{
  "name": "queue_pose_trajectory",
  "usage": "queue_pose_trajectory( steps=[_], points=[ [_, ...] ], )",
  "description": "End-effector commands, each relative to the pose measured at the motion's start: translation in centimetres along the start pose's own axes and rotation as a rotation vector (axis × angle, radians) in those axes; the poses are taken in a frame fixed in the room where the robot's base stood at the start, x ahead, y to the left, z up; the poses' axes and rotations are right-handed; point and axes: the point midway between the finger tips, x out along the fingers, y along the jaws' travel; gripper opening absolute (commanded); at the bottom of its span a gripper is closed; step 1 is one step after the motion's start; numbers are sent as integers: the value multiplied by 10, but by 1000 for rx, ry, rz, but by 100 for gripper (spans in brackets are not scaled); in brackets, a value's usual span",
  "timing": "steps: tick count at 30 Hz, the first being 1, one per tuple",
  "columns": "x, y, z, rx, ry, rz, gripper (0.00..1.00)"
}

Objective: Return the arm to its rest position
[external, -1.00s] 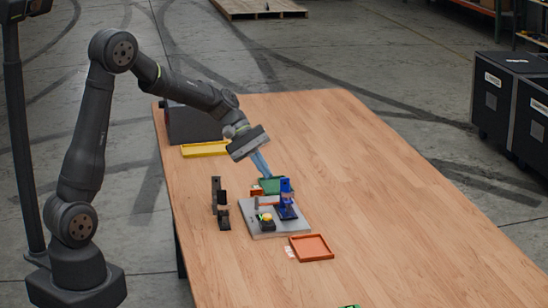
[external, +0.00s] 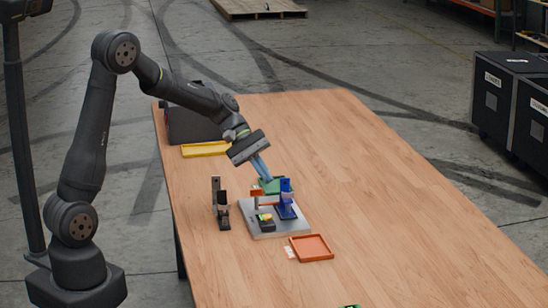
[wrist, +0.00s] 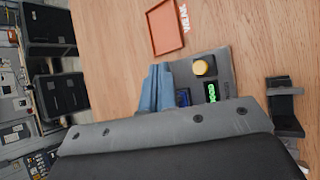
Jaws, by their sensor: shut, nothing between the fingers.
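My gripper (external: 267,179) hangs above the table, just behind the grey plate and over or near the green tray (external: 272,188). Its blue fingers are together with nothing between them. They also show in the wrist view (wrist: 154,88), beside the plate. My arm is bent at a raised elbow and reaches out over the wooden table (external: 370,190). Whether the fingertips touch the tray cannot be told.
The grey plate (external: 280,229) carries a blue upright fixture (external: 286,200) and a small dark box (external: 266,224). A black stand (external: 222,208) is left of it. An orange tray (external: 311,247) lies in front and a yellow tray (external: 205,150) behind. The table's right side is clear.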

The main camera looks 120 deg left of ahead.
Motion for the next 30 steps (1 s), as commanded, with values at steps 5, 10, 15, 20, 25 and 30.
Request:
queue_pose_trajectory(
  steps=[5, 10, 15, 20, 25, 30],
  points=[
    [-6, 7, 14, 144, 12, -78, 0],
    [-5, 9, 22, 347, 28, -190, 0],
    [-7, 12, 29, 543, 40, -304, 0],
    [-12, 15, 34, 720, 50, -413, 0],
    [-19, 21, 38, 901, 58, -532, 0],
    [-28, 30, 43, 1073, 64, -654, 0]
  ],
)
